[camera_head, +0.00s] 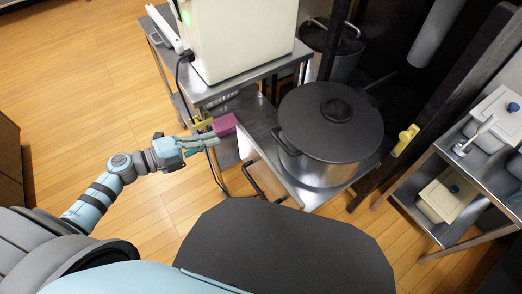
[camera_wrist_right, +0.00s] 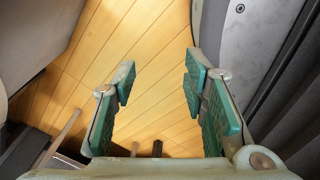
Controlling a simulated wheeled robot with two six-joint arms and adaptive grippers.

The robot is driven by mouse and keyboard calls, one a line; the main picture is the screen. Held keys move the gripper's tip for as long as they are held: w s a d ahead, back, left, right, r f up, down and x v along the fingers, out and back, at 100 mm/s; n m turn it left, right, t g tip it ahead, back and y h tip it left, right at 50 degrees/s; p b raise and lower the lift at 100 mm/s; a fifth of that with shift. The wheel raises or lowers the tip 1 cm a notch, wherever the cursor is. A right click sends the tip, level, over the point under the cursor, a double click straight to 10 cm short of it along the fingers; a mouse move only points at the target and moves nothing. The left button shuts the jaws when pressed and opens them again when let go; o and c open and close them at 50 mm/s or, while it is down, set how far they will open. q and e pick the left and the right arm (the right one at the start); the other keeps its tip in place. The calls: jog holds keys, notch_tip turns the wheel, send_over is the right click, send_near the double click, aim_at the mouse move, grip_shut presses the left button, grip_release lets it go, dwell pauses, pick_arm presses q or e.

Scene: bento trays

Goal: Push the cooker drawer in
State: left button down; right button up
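A pale box-shaped appliance (camera_head: 240,35) stands on a steel table (camera_head: 215,90) at the upper middle. A steel shelf unit (camera_head: 425,205) with lidded containers is at the right, and a yellow object (camera_head: 405,140) is near it. The wooden floor (camera_head: 75,75) at left is clear.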

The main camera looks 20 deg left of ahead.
pick_arm(q)
jog(key=w+d+m, duration=0.1)
jog(key=w+d, duration=0.1)
jog(key=d, duration=0.2)
jog(key=w+d+f+g+b, duration=0.1)
jog(key=w+d, duration=0.1)
jog(key=d, duration=0.2)
jog(key=w+d+m+h+b, duration=0.1)
jog(key=w+d, duration=0.2)
jog(key=shift+d+f+m+g, duration=0.3)
jog(key=shift+d+f+g, duration=0.05)
jog(key=shift+d+g, duration=0.05)
jog(key=shift+w+d, duration=0.3)
pick_arm(e)
jog(key=shift+t, duration=0.3)
jog(key=w+f, duration=0.1)
jog(key=d+f, duration=0.1)
jog(key=w+f, duration=0.1)
jog(key=shift+w+d+f, duration=0.1)
jog(key=shift+w+d, duration=0.15)
jog(key=shift+w, duration=0.05)
